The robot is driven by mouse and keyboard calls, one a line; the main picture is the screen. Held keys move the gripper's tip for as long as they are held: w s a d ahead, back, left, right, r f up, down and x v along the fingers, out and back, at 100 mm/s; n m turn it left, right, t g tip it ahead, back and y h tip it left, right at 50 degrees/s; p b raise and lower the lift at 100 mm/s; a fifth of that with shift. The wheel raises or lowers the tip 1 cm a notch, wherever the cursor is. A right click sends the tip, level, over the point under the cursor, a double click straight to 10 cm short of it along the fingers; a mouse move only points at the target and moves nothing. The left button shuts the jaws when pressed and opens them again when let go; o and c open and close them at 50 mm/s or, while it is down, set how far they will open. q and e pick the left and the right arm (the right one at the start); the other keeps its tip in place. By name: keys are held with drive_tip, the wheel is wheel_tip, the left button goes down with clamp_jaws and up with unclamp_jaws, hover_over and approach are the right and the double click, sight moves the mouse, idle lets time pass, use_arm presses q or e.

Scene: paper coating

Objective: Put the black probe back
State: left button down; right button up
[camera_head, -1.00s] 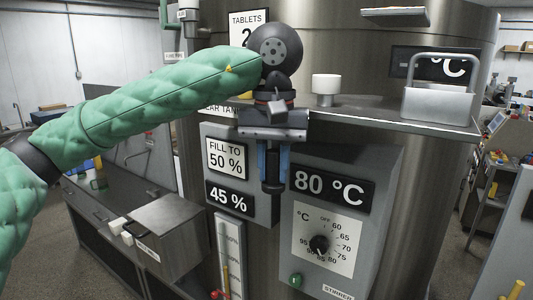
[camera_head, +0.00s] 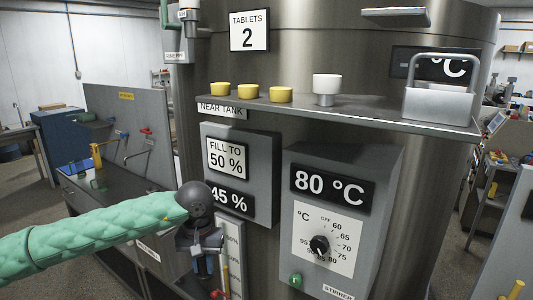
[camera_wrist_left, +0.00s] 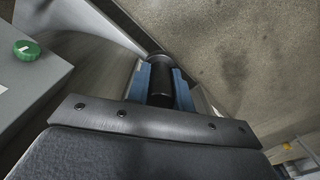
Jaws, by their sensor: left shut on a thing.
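The black probe (camera_wrist_left: 160,85) shows in the left wrist view as a black cylinder between the blue finger pads of my left gripper. My left gripper (camera_head: 203,268) is shut on it. In the head view the gripper hangs low in front of the steel tank (camera_head: 420,210), below the 45 % display (camera_head: 231,198) and beside the level gauge. The probe cannot be made out clearly there. No holder for the probe can be told in either view. My right gripper is not in view.
A shelf (camera_head: 380,119) on the tank carries several yellow tablets (camera_head: 281,95), a white-topped knob (camera_head: 327,88) and a grey handled block (camera_head: 437,105). The temperature box (camera_head: 337,270) with its dial juts out right of the gripper. A counter (camera_head: 120,215) stands behind left.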

use_arm(q)
drive_tip(key=w+a+f, duration=0.2)
drive_tip(key=a+f, duration=0.2)
drive_tip(key=f, duration=0.3)
drive_tip(key=shift+w+f, duration=0.2)
drive_tip(key=shift+f, duration=0.1)
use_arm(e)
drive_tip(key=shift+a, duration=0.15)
use_arm(q)
drive_tip(key=shift+a, duration=0.1)
